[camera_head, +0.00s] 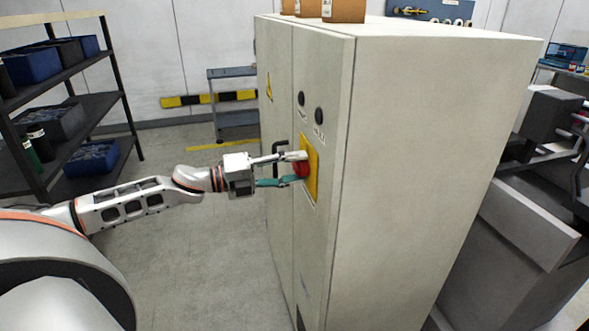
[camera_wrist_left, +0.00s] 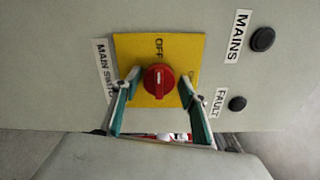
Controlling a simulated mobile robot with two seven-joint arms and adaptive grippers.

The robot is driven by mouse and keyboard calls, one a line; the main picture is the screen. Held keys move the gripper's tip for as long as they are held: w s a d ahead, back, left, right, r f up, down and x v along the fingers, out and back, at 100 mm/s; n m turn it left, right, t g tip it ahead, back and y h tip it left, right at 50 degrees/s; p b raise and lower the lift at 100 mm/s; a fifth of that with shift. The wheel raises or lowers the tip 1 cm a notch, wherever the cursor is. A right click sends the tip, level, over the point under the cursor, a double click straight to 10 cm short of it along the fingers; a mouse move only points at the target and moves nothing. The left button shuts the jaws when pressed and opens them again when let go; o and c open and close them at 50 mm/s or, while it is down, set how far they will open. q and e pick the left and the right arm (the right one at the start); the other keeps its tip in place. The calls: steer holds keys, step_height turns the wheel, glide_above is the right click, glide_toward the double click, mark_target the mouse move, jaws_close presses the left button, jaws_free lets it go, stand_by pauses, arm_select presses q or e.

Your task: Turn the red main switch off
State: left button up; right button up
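The red main switch (camera_head: 301,168) is a round knob on a yellow plate (camera_head: 312,170) on the front of the pale cabinet. In the left wrist view the red knob (camera_wrist_left: 158,81) has a raised handle standing roughly vertical in the picture, towards the OFF lettering (camera_wrist_left: 159,47). The lettering at the plate's right is partly hidden by a finger. My left gripper (camera_head: 296,168) is at the switch. Its fingers (camera_wrist_left: 159,80) stand apart on either side of the knob, with yellow plate showing between them and it. My right gripper is not in view.
The cabinet (camera_head: 430,150) has a dark handle (camera_head: 279,150) beside the gripper and two dark round lamps (camera_wrist_left: 262,39), labelled MAINS and FAULT. A dark shelf rack (camera_head: 95,105) with blue bins stands at the left. Cardboard boxes (camera_head: 343,10) sit on the cabinet.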

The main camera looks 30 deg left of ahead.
arm_select(q)
steer(key=v, duration=1.2)
stand_by(0.8)
steer(key=shift+f, duration=0.1)
stand_by(0.4)
